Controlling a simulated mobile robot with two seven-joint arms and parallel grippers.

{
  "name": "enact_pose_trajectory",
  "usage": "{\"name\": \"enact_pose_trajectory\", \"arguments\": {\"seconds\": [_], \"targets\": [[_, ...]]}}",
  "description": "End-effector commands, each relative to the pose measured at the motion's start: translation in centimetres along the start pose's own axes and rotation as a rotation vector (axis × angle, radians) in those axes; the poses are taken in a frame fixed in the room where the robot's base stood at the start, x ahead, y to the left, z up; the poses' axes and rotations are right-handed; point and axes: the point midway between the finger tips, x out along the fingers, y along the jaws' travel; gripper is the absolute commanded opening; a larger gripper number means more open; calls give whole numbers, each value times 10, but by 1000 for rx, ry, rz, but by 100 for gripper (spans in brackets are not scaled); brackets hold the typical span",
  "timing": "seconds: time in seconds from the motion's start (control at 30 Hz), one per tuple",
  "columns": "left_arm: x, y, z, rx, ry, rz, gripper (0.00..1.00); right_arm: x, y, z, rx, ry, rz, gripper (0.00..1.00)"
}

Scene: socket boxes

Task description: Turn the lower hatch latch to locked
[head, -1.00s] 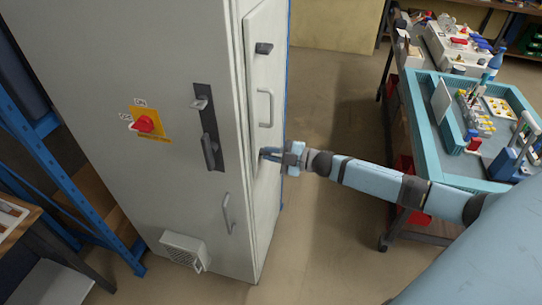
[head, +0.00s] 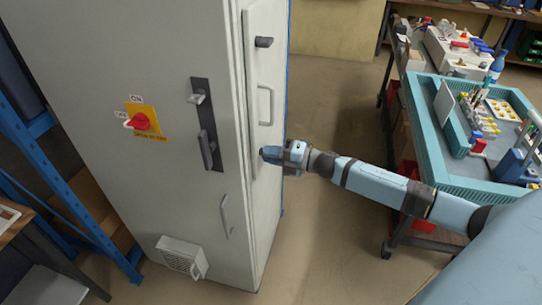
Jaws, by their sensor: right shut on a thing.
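The narrow hatch (head: 262,75) is on the right side of the tall grey cabinet. Its upper latch (head: 263,42) is a dark lever pointing sideways. A grey pull handle (head: 265,105) sits below that latch. My right gripper (head: 270,154) is at the hatch below the handle, shut on the lower latch. The jaws cover the latch, so its angle cannot be made out. My left gripper is not in view.
The cabinet front has a red rotary switch (head: 141,121), a dark door handle (head: 206,148) and a vent box (head: 181,258). A blue shelf frame (head: 60,190) stands left. A cart with a teal tray (head: 436,165) stands right. Open floor lies between cabinet and cart.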

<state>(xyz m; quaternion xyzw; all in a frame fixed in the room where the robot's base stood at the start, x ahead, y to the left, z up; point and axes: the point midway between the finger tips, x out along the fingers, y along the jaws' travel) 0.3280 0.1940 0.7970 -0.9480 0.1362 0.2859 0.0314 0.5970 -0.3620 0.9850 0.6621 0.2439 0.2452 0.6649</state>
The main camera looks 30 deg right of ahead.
Motion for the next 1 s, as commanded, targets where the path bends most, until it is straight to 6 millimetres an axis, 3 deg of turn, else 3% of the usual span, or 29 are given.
{"name": "enact_pose_trajectory", "arguments": {"seconds": [0.47,0.5,0.6,0.87,1.0], "targets": [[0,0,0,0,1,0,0,0,-1,-1,-13,2,-1,0],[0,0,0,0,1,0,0,0,-1,-1,-12,2,-1,22],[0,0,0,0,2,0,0,0,-1,-1,-12,1,-1,38],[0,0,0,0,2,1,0,-1,-1,0,-11,1,-1,38],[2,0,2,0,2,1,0,-12,-2,0,-10,0,-2,38]]}}
